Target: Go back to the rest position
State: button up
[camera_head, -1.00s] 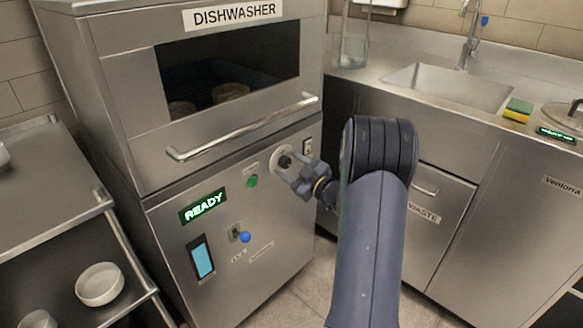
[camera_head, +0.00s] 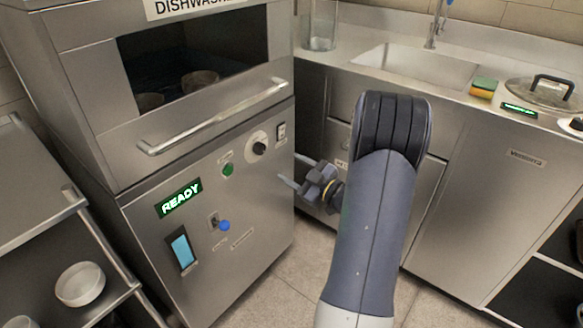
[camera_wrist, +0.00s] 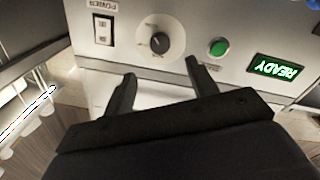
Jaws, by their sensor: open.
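My gripper (camera_head: 293,174) is open and empty in front of the dishwasher's lower right front, apart from the black dial (camera_head: 260,148). In the wrist view its two dark fingers (camera_wrist: 160,80) are spread, with the dial (camera_wrist: 160,43) beyond them. The dishwasher (camera_head: 262,205) is a steel cabinet with a window, a bar handle (camera_head: 215,117) and a green READY display (camera_head: 179,198). A green button (camera_head: 228,169) and a power switch (camera_head: 282,131) sit on either side of the dial. Bowls show dimly behind the window.
A steel counter with a sink (camera_head: 415,72) stands at the right. On it are a sponge (camera_head: 484,88) and a lidded pan (camera_head: 540,92). A rack with a white bowl (camera_head: 80,284) stands at the left. Open tiled floor (camera_head: 275,300) lies below my arm.

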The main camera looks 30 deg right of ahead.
aim_at(262, 150)
jog(key=b+x, duration=0.1)
jog(key=x, duration=1)
jog(key=shift+s+d+n, duration=0.1)
jog(key=shift+n, duration=0.2)
jog(key=shift+r, duration=0.1)
